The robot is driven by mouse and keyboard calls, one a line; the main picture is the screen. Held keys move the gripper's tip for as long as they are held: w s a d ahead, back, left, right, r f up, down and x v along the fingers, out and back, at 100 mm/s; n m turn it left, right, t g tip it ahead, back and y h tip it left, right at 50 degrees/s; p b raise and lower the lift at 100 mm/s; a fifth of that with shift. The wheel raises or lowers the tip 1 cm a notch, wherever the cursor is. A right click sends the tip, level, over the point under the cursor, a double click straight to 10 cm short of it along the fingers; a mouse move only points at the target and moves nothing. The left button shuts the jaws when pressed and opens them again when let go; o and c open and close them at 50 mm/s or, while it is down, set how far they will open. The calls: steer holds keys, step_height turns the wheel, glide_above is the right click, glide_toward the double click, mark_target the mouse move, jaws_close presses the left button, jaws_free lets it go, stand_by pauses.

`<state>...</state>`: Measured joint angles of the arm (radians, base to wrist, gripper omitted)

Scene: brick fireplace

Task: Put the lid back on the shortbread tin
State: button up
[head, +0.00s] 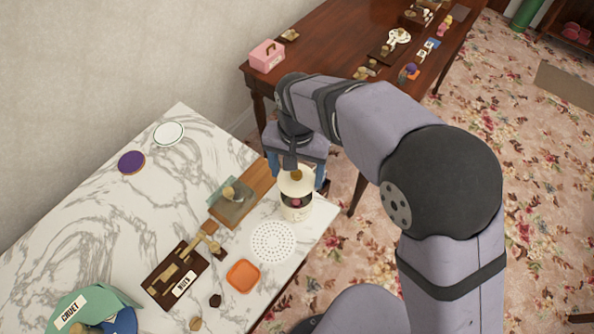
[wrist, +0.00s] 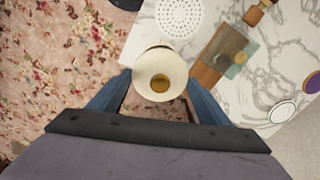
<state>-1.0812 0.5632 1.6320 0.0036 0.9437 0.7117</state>
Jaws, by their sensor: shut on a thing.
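The shortbread tin (head: 296,213), a round cream tin, stands near the right edge of the marble table. A dark opening shows at its top, with something pinkish inside. The cream lid (head: 295,186) with a gold knob is over the tin, with a dark gap showing between them. My gripper (head: 297,179) is shut on the lid, its blue fingers on either side. In the wrist view the lid (wrist: 160,66) lies between the blue fingers of my gripper (wrist: 157,78) and hides most of the tin.
A white perforated mat (head: 273,241) and an orange dish (head: 243,276) lie near the tin. A wooden board (head: 258,184) with a glassy panel is to its left. A dark wooden table (head: 330,48) with a pink box (head: 266,57) stands behind. Floor lies beyond the marble edge.

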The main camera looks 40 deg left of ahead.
mark_target(296, 182)
steer(key=shift+f+b, duration=1.85)
steer(key=shift+f, duration=0.35)
steer(key=shift+f+b, duration=0.35)
steer(key=shift+f, duration=0.5)
steer(key=shift+p, duration=0.4)
steer(key=shift+f, duration=0.15)
stand_by(1.1)
steer(key=o, duration=1.3)
steer(key=shift+p, duration=0.35)
steer(key=shift+r+p, duration=2.95)
steer(key=shift+r, duration=0.6)
